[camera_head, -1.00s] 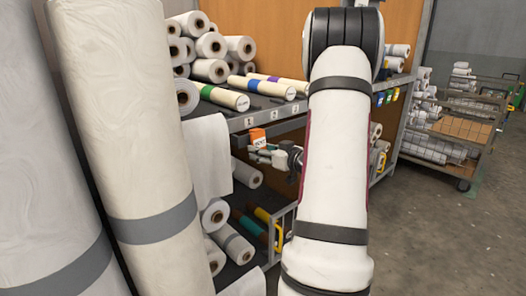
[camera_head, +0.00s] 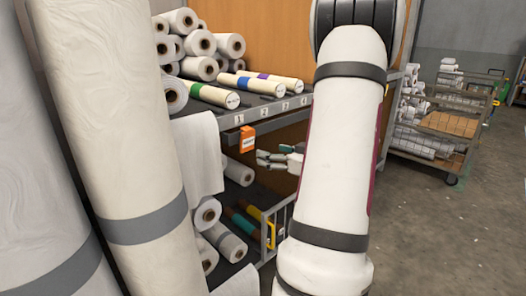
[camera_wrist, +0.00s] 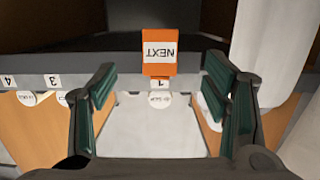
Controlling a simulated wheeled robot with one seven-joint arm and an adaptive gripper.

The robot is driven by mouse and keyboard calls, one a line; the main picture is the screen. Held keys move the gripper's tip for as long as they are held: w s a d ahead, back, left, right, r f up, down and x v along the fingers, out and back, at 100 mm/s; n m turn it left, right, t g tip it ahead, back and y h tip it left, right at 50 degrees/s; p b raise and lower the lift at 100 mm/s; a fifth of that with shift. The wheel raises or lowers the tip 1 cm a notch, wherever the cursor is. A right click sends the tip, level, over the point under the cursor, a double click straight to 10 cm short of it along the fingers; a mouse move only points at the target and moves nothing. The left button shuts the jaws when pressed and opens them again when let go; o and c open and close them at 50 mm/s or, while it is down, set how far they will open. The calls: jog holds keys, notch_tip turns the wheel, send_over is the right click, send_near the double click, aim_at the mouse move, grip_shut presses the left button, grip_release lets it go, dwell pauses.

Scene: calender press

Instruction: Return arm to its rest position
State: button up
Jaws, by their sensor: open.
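My gripper (camera_head: 270,159) is open and empty in front of the rack, a little to the right of and below an orange tag (camera_head: 247,139). In the wrist view, the two green-padded fingers of my gripper (camera_wrist: 158,68) are spread wide. The orange tag (camera_wrist: 158,68) shows beyond them with a white panel reading NEXT, upside down in this view. It hangs at the shelf edge (camera_head: 262,112) by the label 1 and does not touch the fingers. My arm hides part of the rack.
Tall wrapped rolls (camera_head: 112,120) stand close on the left. White rolls (camera_head: 200,45) and rolls with coloured bands (camera_head: 245,83) lie on the rack's upper shelf; more rolls (camera_head: 228,240) lie below. A loaded cart (camera_head: 440,120) stands at the back right. The floor (camera_head: 450,230) on the right is clear.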

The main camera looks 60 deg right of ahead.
jog(key=shift+v, duration=1.25)
jog(key=w+a+r+g+h, duration=0.1)
jog(key=w+r+g, duration=0.15)
jog(key=w, duration=0.35)
jog(key=a+r+g+h, duration=0.25)
jog(key=a+g, duration=0.35)
jog(key=a, duration=0.8)
jog(key=s+a+f+n+g+y, duration=0.1)
jog(key=s+a+g+y, duration=0.3)
jog(key=s+a, duration=0.85)
jog(key=s+a+f+n+g+y, duration=0.1)
jog(key=s+a+n+g+y, duration=0.2)
jog(key=s+a, duration=1)
jog(key=w+a+r+t+p, duration=0.1)
jog(key=r+t+p, duration=0.1)
jog(key=r+p, duration=1.1)
jog(key=w+a+r+m+t+p, duration=0.1)
jog(key=w+r+p, duration=0.1)
jog(key=r+p, duration=1.2)
jog(key=shift+a+r+t, duration=0.3)
jog(key=shift+r+t, duration=0.05)
jog(key=shift+r, duration=0.6)
